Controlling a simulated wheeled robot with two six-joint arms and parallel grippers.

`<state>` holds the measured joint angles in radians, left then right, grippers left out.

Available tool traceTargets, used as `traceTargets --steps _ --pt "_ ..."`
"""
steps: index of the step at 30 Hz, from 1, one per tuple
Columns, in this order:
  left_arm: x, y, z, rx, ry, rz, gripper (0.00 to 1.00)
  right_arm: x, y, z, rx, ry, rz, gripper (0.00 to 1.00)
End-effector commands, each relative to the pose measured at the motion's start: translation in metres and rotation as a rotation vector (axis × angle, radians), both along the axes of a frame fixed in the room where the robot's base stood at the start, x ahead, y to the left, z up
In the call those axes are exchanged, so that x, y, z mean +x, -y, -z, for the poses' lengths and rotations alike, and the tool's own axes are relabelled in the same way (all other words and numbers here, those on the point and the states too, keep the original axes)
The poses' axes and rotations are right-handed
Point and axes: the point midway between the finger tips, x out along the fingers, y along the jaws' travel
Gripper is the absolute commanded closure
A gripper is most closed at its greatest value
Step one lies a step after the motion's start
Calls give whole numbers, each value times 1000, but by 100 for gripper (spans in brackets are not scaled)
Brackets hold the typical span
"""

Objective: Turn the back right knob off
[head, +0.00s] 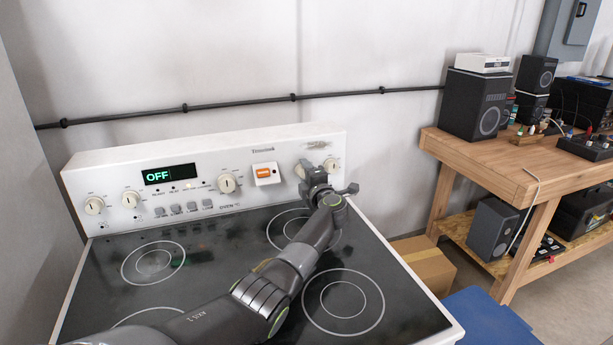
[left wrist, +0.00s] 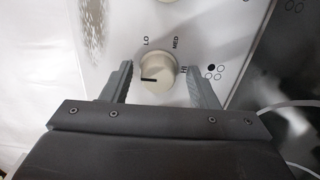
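The white cooker (head: 245,150) has a control panel with knobs along it. My left gripper (head: 312,172) is at the right part of that panel. In the left wrist view, the back right knob (left wrist: 158,72), pale and round, sits between the two open fingers (left wrist: 165,85), with a gap on each side. Its dark pointer line points to the picture's left, away from the LO, MED and HI marks. A burner symbol (left wrist: 214,71) with one filled dot is to its right. In the head view my gripper partly covers this knob (head: 299,169). My right gripper is not visible.
Another knob (head: 332,165) is close by on the right, and an orange switch (head: 264,173) is on the left. The display (head: 170,174) reads OFF. My left arm spans the dark glass cooktop (head: 215,250). A wooden bench (head: 490,150) with speakers and a cardboard box (head: 424,264) stand right.

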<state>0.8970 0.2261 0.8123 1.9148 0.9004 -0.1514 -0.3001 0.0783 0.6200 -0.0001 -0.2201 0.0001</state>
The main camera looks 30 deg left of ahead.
Motion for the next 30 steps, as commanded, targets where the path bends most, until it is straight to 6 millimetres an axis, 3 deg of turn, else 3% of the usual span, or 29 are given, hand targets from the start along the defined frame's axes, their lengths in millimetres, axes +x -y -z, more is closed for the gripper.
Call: traceTargets --steps 11,20,30 --pt "-1 2 -2 2 -1 1 45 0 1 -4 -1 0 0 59" --pt "-20 23 -7 1 -2 1 45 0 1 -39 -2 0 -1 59" --pt "-55 63 -6 -1 -2 2 45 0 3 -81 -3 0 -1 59"
